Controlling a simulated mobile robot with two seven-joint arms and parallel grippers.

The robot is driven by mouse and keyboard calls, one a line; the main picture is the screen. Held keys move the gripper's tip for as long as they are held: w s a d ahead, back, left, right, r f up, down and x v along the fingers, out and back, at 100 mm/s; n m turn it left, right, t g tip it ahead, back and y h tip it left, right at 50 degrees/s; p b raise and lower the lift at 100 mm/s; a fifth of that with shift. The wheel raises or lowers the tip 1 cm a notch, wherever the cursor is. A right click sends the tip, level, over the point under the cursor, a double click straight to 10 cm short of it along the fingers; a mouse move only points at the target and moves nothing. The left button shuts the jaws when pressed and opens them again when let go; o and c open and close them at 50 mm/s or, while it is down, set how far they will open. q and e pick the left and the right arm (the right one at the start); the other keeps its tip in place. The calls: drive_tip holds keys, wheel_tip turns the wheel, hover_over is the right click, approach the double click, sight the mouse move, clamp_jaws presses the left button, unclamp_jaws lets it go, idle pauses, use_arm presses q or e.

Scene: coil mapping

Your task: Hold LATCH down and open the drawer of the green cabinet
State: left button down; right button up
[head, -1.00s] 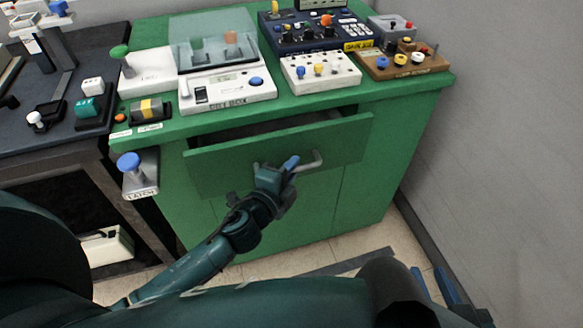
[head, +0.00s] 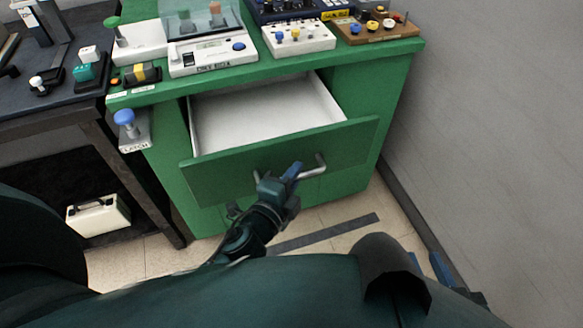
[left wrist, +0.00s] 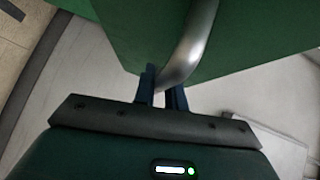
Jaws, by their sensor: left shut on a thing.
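The green cabinet (head: 385,100) stands ahead with its drawer (head: 215,178) pulled well out. The drawer's pale inside (head: 265,112) shows and looks empty. My left gripper (head: 291,172) is shut on the drawer's metal handle (head: 318,168). In the left wrist view its fingers (left wrist: 163,92) close around the curved handle bar (left wrist: 190,48). LATCH (head: 127,125) is a blue knob on a grey post and pale bracket at the cabinet's left front; no gripper touches it. Blue finger parts of my right gripper (head: 430,266) show low at the right, mostly hidden by my arm.
Atop the cabinet are a white device with a clear cover (head: 212,58), a white knob box (head: 298,38) and a brown knob board (head: 378,27). A dark bench (head: 50,110) stands left, with a white case (head: 98,216) below. A grey wall (head: 490,120) bounds the right.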

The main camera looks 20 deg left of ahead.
use_arm(q)
drive_tip(key=shift+s+d, duration=0.25)
drive_tip(key=shift+s, duration=0.2)
drive_tip(key=c, duration=1.5)
unclamp_jaws()
drive_tip(key=shift+o, duration=0.2)
